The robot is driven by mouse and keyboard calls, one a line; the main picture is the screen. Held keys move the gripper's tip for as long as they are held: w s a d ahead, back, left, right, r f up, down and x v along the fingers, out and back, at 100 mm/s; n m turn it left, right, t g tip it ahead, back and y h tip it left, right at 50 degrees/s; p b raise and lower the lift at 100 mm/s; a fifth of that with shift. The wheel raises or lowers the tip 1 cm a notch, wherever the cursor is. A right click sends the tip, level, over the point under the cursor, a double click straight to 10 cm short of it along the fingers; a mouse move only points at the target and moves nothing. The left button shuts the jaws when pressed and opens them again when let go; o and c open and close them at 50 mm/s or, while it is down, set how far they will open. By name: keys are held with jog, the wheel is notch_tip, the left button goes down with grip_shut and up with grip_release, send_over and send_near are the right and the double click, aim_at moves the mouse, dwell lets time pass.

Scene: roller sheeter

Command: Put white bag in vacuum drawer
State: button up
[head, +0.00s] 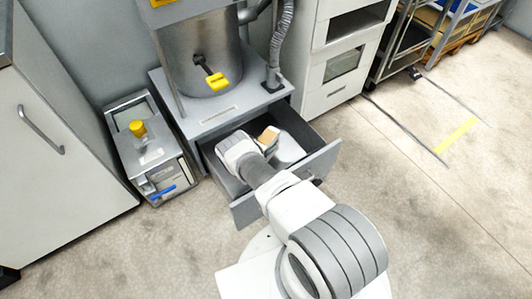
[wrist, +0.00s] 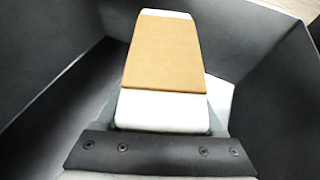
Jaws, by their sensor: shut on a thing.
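The vacuum drawer (head: 318,168) is pulled open at the foot of the grey machine, and its dark walls (wrist: 268,75) surround my gripper in the wrist view. My gripper (head: 269,134) reaches down inside the drawer. In the wrist view, a white finger with a tan pad (wrist: 160,50) fills the middle. The white bag (head: 289,149) is inside the drawer beside my gripper. Only a white part of the bag (wrist: 221,98) shows past the finger. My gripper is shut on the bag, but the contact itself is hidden.
The grey machine (head: 205,60) stands behind the drawer. A small metal unit with a yellow knob (head: 148,155) is at its left, by a white cabinet (head: 60,165). A white cabinet (head: 335,65) and wire rack (head: 405,45) stand at the right. Floor at right is clear.

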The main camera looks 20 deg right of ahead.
notch_tip(320, 180, down, 4)
jog(key=shift+r+b, duration=0.1)
jog(key=shift+b, duration=1)
jog(key=o, duration=1.4)
jog(key=shift+r, duration=0.1)
